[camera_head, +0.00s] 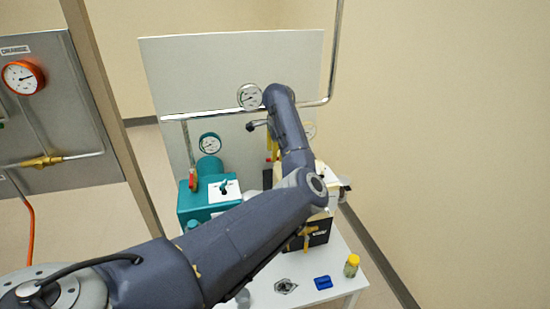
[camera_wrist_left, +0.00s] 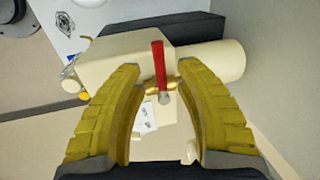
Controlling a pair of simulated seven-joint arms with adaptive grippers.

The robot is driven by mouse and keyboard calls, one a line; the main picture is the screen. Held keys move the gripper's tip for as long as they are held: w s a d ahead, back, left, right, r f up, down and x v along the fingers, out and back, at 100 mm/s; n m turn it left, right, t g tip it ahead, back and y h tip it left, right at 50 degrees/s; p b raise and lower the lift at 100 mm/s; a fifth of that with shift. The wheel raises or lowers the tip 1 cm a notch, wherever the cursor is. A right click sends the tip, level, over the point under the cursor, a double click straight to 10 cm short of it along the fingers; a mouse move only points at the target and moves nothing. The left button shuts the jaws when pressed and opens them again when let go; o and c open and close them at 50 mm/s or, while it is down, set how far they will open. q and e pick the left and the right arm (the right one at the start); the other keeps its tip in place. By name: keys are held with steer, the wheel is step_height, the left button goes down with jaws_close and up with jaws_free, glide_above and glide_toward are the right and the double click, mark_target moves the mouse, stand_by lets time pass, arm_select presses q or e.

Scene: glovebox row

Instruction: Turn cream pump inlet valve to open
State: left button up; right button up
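The cream pump (camera_head: 333,200) stands on the white table, mostly hidden behind my left arm in the head view. In the left wrist view its cream body (camera_wrist_left: 112,62) fills the middle. Its inlet valve has a red lever (camera_wrist_left: 159,62) on a small brass body (camera_wrist_left: 155,88). The lever lies across the brass body and points up the picture. My left gripper (camera_wrist_left: 159,70) is open, with its yellow fingers on either side of the lever and gaps on both sides. In the head view the gripper is largely hidden by my arm. My right gripper is not in view.
A teal pump (camera_head: 205,205) with a red lever (camera_head: 193,180) stands left of the cream pump. Gauges and a pipe run along the grey back panel (camera_head: 230,70). A yellow-capped jar (camera_head: 351,266) and a blue item (camera_head: 323,283) lie near the table's front.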

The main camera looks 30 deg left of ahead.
arm_select(q)
steer(key=shift+w+a+f, duration=0.1)
steer(key=shift+f, duration=0.55)
steer(key=shift+w+a+f, duration=0.1)
steer(key=shift+f, duration=0.5)
steer(key=shift+c, duration=0.4)
jaws_close()
steer(key=shift+s, duration=0.1)
